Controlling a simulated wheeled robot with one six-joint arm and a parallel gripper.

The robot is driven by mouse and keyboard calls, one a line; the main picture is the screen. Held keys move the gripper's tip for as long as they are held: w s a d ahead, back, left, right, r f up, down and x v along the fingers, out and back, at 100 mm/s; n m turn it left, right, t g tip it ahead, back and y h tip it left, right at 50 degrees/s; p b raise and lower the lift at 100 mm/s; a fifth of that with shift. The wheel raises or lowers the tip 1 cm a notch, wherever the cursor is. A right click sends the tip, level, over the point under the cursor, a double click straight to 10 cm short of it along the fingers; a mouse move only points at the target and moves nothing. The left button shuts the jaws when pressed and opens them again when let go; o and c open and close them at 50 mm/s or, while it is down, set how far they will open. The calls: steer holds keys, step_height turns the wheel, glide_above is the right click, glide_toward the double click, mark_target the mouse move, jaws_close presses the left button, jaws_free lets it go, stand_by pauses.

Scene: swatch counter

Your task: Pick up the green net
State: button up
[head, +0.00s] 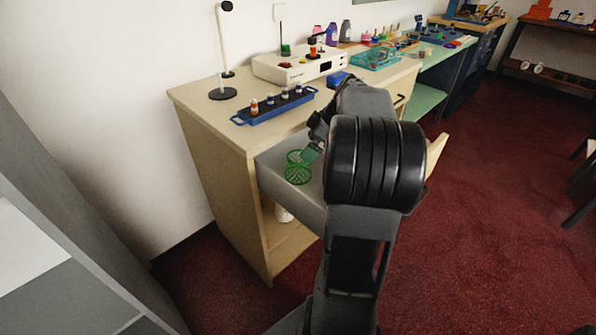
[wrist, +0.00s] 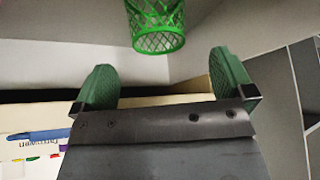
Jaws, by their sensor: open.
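The green net (head: 298,175), an open mesh basket shape, is in the pulled-out drawer (head: 300,203) of the wooden counter. My gripper (head: 311,148) is beside it in the head view, at the drawer, partly hidden by my own arm. In the wrist view my gripper (wrist: 165,80) is open, with its two green-padded fingers apart and nothing between them. The net (wrist: 158,30) shows there just beyond the fingertips, centred between them and cut off by the top edge. No contact shows.
On the counter top (head: 205,92) are a blue rack (head: 275,106) with small bottles, a white lamp (head: 222,45) and a white device (head: 300,66). The drawer walls stand close around my gripper.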

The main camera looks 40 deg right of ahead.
mark_target(298, 161)
steer(key=shift+b+x, duration=1.2)
steer(key=shift+x, duration=3)
steer(key=shift+w+d, duration=0.1)
steer(key=shift+d, duration=0.05)
steer(key=c, duration=0.9)
